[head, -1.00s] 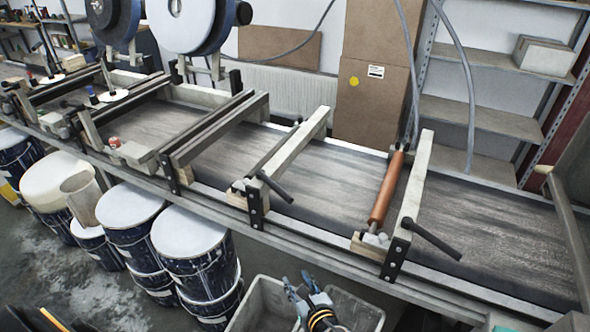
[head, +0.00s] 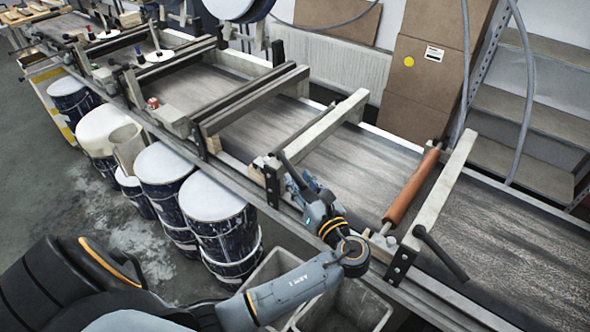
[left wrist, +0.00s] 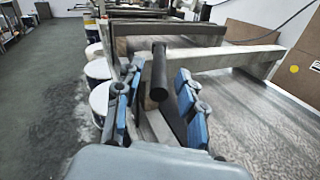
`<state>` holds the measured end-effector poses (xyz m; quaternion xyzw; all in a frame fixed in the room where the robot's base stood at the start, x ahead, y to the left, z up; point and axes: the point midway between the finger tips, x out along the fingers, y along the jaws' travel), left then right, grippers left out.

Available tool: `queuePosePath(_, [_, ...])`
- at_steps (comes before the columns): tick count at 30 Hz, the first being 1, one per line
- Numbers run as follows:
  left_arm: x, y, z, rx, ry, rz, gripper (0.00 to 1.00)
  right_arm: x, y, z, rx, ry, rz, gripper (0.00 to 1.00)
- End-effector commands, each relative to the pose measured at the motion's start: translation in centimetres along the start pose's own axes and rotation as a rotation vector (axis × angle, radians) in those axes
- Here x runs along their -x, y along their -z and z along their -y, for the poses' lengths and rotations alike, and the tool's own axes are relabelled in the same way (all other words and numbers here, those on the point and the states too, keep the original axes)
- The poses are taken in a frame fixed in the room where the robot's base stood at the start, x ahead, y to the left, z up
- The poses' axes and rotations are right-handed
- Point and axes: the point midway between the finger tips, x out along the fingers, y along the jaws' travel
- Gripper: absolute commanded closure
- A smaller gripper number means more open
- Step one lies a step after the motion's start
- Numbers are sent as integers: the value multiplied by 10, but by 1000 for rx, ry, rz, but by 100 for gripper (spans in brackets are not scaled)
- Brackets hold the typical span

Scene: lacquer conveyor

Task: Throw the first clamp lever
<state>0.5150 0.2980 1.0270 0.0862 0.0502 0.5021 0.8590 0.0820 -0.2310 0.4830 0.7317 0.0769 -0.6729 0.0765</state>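A black clamp lever (head: 290,168) sits at the near end of a pale crossbar (head: 325,127) over the conveyor. My left gripper (head: 302,182) is right at this lever in the head view and partly covers it. In the left wrist view the dark lever (left wrist: 160,75) stands between the two blue fingers of my left gripper (left wrist: 158,88), which are spread apart with gaps on both sides. A second black clamp lever (head: 440,254) sticks out from the crossbar (head: 445,185) farther right, away from my gripper. My right gripper is not in view.
The dark conveyor belt (head: 375,158) runs across the scene. A copper-coloured roller (head: 412,187) lies beside the right crossbar. White-topped drums (head: 208,198) stand below the conveyor's near edge, and grey bins (head: 345,308) are under my left arm.

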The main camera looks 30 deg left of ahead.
Motion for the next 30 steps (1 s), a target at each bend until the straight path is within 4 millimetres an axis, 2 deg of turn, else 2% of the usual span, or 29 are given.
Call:
queuePosePath(3, [-18,-2,-1,0,-2,2,61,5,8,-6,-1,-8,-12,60])
queuePosePath(6, [-26,-1,0,0,0,0,61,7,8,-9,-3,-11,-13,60])
queuePosePath(17, [-32,0,0,1,0,-1,61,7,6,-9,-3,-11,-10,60])
queuePosePath(20, [-32,0,0,1,0,-1,77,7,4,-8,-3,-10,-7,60])
queuePosePath(23, [-32,0,0,1,0,-1,97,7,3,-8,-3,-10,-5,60])
queuePosePath(24, [-32,0,0,1,0,-1,100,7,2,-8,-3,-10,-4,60])
queuePosePath(30, [-32,0,0,1,0,-1,100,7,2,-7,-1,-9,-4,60])
